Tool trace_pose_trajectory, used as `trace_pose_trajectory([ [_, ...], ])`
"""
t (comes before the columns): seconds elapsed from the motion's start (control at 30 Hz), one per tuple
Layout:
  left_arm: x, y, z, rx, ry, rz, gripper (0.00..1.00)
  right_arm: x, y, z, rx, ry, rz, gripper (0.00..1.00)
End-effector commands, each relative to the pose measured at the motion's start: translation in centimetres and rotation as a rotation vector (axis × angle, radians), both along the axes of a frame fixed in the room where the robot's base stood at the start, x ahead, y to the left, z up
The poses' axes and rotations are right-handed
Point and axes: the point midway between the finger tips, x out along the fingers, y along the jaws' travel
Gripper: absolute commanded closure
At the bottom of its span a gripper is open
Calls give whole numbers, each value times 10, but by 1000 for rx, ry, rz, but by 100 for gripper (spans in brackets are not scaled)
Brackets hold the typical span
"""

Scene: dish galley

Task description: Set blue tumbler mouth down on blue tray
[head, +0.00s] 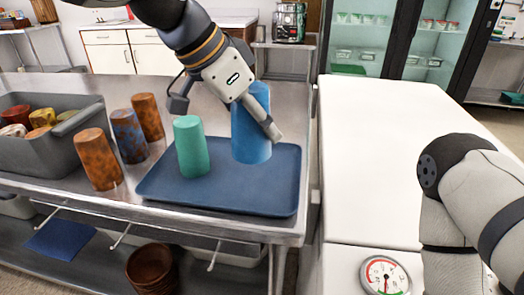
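The blue tumbler (248,140) is at the right part of the blue tray (220,197), close to upright, with its wider end down. I cannot tell whether it touches the tray or hangs just above it. My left gripper (268,128) reaches down from the upper left and is shut on the blue tumbler. One finger lies across its front right side; the other is hidden behind it. A green tumbler (191,148) stands on the tray just left of the blue one, apart from it. My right arm shows at the right edge, but its gripper is out of view.
Two orange patterned tumblers (98,160) (147,117) and a blue-brown one (129,137) stand left of the tray. A grey bin (62,149) with several cups is at far left. A clear white counter (370,160) lies right, with a dial scale (384,276) in front.

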Motion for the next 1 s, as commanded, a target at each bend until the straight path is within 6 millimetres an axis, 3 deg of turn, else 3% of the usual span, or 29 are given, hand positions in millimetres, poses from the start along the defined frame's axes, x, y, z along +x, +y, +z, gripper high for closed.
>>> trace_pose_trajectory([
  [0.03, 13, -2, -22, 1, 22, 0, 77, -9, 0, -8, 0, 34, 0, 27],
  [0.1, 24, -5, -37, 1, 24, -1, 77, -13, 0, -12, 0, 48, 0, 27],
  [0.47, 56, -11, -71, 1, 12, -1, 77, -22, 0, -21, 0, 81, 0, 27],
  [0.6, 55, -11, -95, 1, 11, -1, 77, -21, 0, -19, 0, 77, 0, 27],
  [0.97, 55, -11, -101, 0, 7, 0, 77, -21, 0, -19, 0, 76, 0, 27],
  [1.0, 55, -11, -100, 0, 7, 0, 40, -21, 0, -19, 0, 76, 0, 27],
])
